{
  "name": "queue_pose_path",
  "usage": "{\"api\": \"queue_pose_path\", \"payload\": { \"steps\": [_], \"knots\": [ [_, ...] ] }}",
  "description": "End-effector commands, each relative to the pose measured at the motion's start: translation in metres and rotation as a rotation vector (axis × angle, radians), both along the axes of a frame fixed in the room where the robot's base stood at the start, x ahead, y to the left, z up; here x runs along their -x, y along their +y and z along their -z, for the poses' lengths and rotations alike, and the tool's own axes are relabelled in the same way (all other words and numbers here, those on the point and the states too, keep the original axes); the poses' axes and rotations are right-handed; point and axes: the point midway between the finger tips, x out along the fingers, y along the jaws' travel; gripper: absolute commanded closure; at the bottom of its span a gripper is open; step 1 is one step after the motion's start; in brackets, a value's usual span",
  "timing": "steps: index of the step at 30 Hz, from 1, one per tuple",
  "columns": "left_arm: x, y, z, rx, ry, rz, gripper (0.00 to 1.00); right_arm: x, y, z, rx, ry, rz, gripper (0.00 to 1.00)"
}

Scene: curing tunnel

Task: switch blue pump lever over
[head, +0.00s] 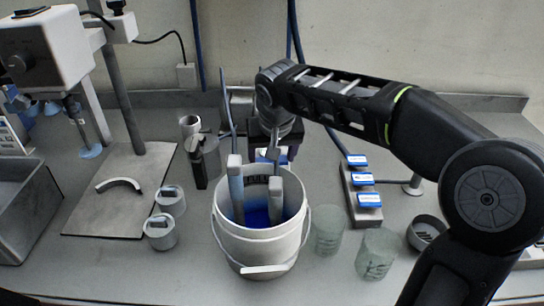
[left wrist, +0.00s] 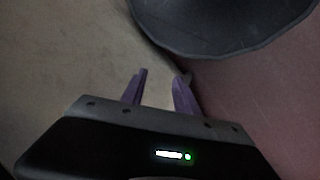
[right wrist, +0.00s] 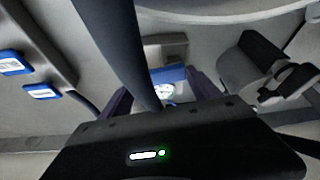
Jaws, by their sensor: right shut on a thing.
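The blue pump lever (right wrist: 175,75), a small blue piece with a whitish patch, sits between the fingers of my right gripper (right wrist: 162,95) in the right wrist view. In the head view a sliver of blue shows beside my right gripper (head: 273,152), which points down just behind the white bucket (head: 258,245). The gripper and bucket hide most of the lever and its mount there. My right gripper is shut on the lever. My left gripper (left wrist: 160,92) is open and empty in the left wrist view, away from the bench; it is not in the head view.
The bucket holds blue liquid and two pale upright pieces. A strip with several blue-white tags (head: 363,179) lies to its right, near two clear beakers (head: 378,255). Small grey cups (head: 160,232) and a stand (head: 120,195) are left. A dark hose (right wrist: 118,45) crosses close by my right fingers.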

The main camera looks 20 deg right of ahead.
Motion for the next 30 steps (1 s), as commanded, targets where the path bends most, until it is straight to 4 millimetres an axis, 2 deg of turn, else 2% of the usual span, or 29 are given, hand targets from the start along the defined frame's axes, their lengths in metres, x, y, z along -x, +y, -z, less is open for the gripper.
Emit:
{"api": "queue_pose_path", "payload": {
  "steps": [9, 24, 25, 30],
  "knots": [
    [0.0000, 0.0001, 0.0085, 0.000, 0.000, 0.001, 0.64, 0.0025, 0.0030, 0.0000, -0.001, -0.002, 0.147, 0.69],
    [0.0000, 0.0001, 0.0089, 0.000, 0.000, 0.000, 0.64, 0.0032, 0.0033, -0.0006, -0.004, 0.000, 0.176, 0.69],
    [0.0000, 0.0001, 0.0089, 0.000, 0.000, 0.000, 0.64, 0.0032, 0.0033, -0.0006, -0.004, 0.000, 0.176, 0.27],
    [-0.0001, 0.0001, 0.0089, 0.000, 0.000, 0.000, 0.64, 0.0032, 0.0033, -0.0004, -0.003, 0.000, 0.174, 0.13]
  ]
}}
